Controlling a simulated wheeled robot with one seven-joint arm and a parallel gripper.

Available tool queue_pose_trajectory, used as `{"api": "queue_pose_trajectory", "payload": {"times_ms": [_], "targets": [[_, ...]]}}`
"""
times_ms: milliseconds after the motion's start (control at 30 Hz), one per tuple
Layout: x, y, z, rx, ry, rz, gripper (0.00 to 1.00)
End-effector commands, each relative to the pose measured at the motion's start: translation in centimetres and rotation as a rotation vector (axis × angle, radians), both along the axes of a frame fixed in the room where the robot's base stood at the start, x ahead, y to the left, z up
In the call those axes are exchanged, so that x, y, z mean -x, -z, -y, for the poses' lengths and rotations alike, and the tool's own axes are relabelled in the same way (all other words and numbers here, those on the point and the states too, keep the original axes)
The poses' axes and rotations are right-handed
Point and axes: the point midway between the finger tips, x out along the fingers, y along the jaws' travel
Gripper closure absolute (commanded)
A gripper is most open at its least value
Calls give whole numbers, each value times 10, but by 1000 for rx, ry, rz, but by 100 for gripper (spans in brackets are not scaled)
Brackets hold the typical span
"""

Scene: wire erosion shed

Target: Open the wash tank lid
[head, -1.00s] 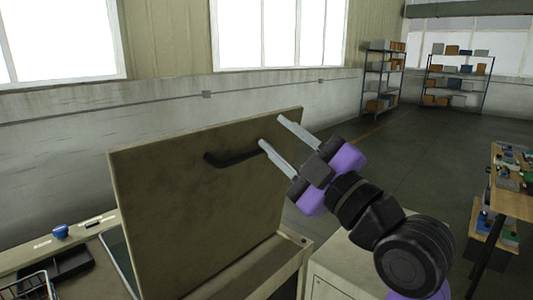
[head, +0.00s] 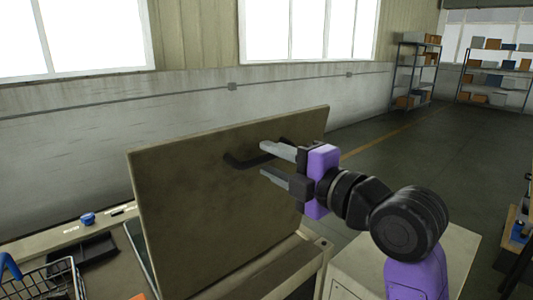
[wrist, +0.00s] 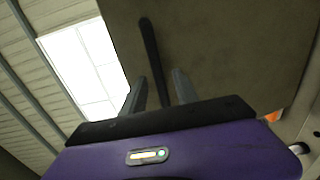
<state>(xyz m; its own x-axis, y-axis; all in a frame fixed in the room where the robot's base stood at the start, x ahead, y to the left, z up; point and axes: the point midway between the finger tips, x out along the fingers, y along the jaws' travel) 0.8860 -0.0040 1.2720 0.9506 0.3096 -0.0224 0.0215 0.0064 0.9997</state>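The wash tank lid (head: 215,205) is a large tan-brown panel standing raised, close to upright, on the tank (head: 285,275). Its dark bar handle (head: 240,162) is on the face toward me, near the top. My gripper (head: 263,159) is in front of the lid at the handle's right end, its two grey fingers apart. In the wrist view the lid (wrist: 235,50) fills the upper right, and the handle (wrist: 150,50) runs down toward the spread fingers (wrist: 160,88). The fingers hide the handle's near end, so I cannot tell whether they touch it.
A wire basket (head: 50,280), a dark tray (head: 84,257) and a blue object (head: 88,219) are at the left. A pale cabinet (head: 400,268) stands right of the tank. Shelves (head: 412,75) stand far back, with open floor (head: 400,145) before them.

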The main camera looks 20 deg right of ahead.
Motion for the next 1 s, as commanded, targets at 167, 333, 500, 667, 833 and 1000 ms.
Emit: {"api": "queue_pose_trajectory", "payload": {"times_ms": [167,333,500,667,833,1000], "targets": [[-16,0,-6,0,-1,-1,64],[-19,0,-6,0,0,1,64],[-19,0,-6,-1,0,1,66],[-19,0,-6,-1,0,1,97],[-19,0,-6,-1,0,0,100],[-19,1,-6,-1,1,0,100]]}}
